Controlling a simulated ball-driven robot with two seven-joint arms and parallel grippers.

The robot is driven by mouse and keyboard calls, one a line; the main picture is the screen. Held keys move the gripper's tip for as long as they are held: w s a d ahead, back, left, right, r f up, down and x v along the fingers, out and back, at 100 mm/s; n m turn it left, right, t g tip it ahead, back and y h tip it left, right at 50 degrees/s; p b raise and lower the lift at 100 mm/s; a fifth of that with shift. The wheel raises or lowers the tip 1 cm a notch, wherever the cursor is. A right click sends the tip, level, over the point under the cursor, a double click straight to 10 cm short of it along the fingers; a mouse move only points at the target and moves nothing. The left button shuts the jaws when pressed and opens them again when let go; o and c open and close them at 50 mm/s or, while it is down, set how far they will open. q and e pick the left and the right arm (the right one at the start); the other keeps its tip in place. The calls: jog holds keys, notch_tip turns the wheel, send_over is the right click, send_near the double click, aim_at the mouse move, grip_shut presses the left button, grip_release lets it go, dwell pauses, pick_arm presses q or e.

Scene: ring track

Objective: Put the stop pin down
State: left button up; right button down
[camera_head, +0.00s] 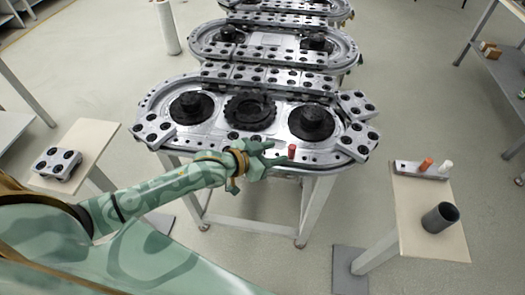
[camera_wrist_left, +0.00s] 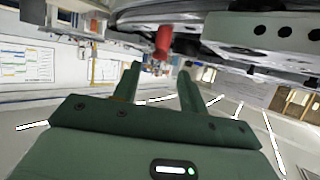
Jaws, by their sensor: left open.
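A red stop pin (camera_head: 291,151) stands upright at the front edge of the ring track (camera_head: 215,149), right of centre. It also shows in the left wrist view as a red cylinder (camera_wrist_left: 163,41) just beyond the fingertips. My left gripper (camera_head: 277,153) is just left of the pin at the track's front edge. In the left wrist view its two green fingers (camera_wrist_left: 160,72) are apart with nothing between them. The pin appears clear of the fingers. My right gripper is not in view.
A left side table (camera_head: 95,140) holds a grey block (camera_head: 56,163). Black hubs (camera_head: 311,122) rise from the track.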

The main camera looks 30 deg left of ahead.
pick_arm(q)
jog(key=v, duration=0.4)
jog(key=shift+s+r+p, duration=0.1)
jog(key=shift+s+p, duration=0.05)
jog(key=shift+p, duration=0.15)
